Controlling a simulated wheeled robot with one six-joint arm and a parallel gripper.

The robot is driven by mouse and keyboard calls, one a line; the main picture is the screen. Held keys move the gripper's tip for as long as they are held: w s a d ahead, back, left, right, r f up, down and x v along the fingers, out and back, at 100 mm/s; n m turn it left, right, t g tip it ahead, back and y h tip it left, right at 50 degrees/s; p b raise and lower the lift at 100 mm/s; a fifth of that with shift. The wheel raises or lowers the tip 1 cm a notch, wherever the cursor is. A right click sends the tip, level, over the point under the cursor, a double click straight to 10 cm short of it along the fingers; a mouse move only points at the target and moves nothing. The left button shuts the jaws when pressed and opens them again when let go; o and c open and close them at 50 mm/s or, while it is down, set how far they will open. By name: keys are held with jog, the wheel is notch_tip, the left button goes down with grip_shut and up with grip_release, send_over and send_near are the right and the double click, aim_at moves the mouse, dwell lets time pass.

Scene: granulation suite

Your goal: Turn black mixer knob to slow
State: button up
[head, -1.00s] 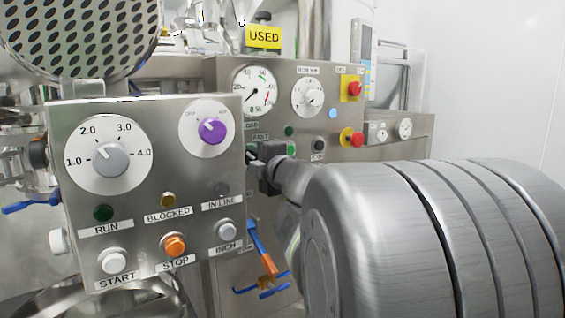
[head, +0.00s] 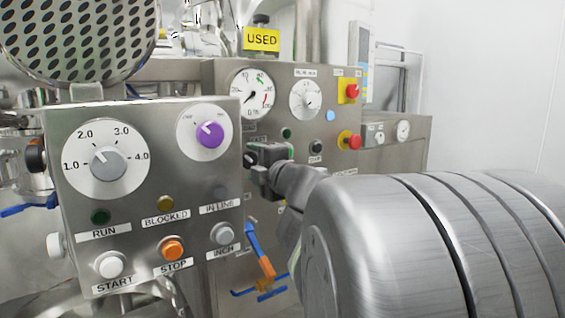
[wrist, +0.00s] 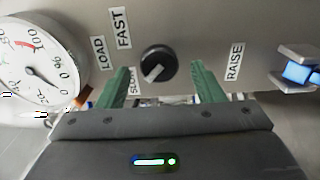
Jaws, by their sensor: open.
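The black mixer knob (wrist: 158,62) is on the steel panel in the wrist view, round with a pale pointer mark toward its lower left. The FAST label (wrist: 124,28) is above left of it. The SLOW label (wrist: 132,80) is at lower left, partly covered by a finger. My gripper (wrist: 161,67) is open, with one green finger on each side of the knob in the picture. I cannot tell whether either finger touches it. In the head view my gripper (head: 268,157) is at the panel's lower left and covers most of the knob's surroundings.
A nearer control box (head: 150,190) with a grey dial, a purple knob (head: 210,134) and several buttons stands close left of my gripper. The round gauge (wrist: 38,65) and the RAISE label (wrist: 235,62) flank the knob. Red buttons (head: 352,91) sit farther right on the panel.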

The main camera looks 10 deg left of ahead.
jog(key=p+v, duration=0.2)
jog(key=v, duration=1)
jog(key=shift+d, duration=0.2)
jog(key=shift+s, duration=0.1)
jog(key=b+x, duration=0.2)
jog(key=x, duration=1.2)
jog(key=shift+s+d, duration=0.1)
